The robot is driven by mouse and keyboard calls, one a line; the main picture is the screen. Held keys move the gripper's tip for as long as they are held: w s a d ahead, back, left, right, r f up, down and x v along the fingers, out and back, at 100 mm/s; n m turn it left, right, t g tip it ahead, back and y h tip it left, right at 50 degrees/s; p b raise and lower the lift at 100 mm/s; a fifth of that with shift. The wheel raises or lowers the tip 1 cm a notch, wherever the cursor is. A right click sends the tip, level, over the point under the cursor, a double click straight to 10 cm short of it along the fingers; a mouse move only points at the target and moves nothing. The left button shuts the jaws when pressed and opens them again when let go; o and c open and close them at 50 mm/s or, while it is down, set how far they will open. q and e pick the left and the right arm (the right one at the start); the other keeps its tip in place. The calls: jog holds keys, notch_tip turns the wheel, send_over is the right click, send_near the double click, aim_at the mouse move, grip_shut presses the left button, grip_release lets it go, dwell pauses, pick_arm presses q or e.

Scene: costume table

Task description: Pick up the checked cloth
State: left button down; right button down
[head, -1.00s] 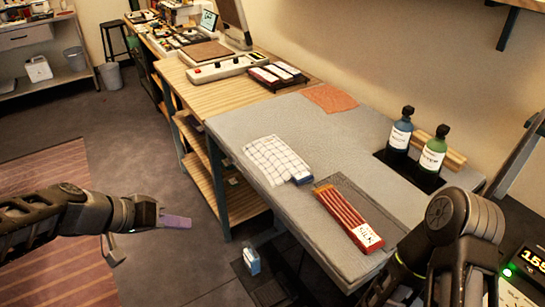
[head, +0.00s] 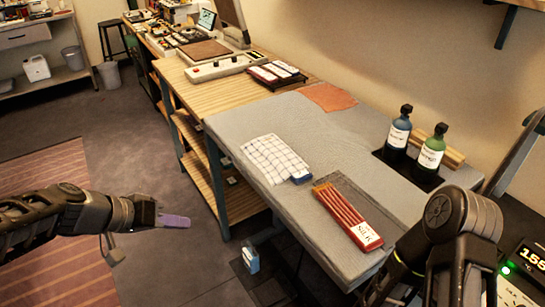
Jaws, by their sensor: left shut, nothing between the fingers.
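The white checked cloth (head: 275,160) lies folded flat on the grey-covered table (head: 250,124), near its left edge. A small blue item (head: 301,178) shows at the cloth's lower right corner; I cannot tell if it is partly under the cloth. My left gripper (head: 172,221) is off the table over the floor, left of and nearer than the cloth, clearly apart from it. It is shut and empty, with a purple fingertip showing. My right arm comes in at the lower right, and its gripper is out of the picture.
A red box of sticks (head: 347,217) lies right of and nearer than the cloth. Blue (head: 398,135) and green (head: 431,153) bottles stand at the right. An orange cloth (head: 329,97) lies at the back. The grey surface between cloth and bottles is clear.

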pick_arm(q)
jog(key=s+d+f+n+g+y, duration=0.1)
jog(key=s+d+f+g, duration=0.15)
jog(key=f, duration=0.95)
jog(key=s+d+f+n+g+y, duration=0.15)
jog(key=s+d+f, duration=0.25)
jog(key=f, duration=0.8)
jog(key=s+d+f+g, duration=0.1)
jog(key=s+d+f, duration=0.5)
jog(key=s+f, duration=0.6)
jog(key=shift+s+d, duration=0.25)
jog(key=shift+d, duration=0.1)
jog(key=c, duration=2.1)
grip_release()
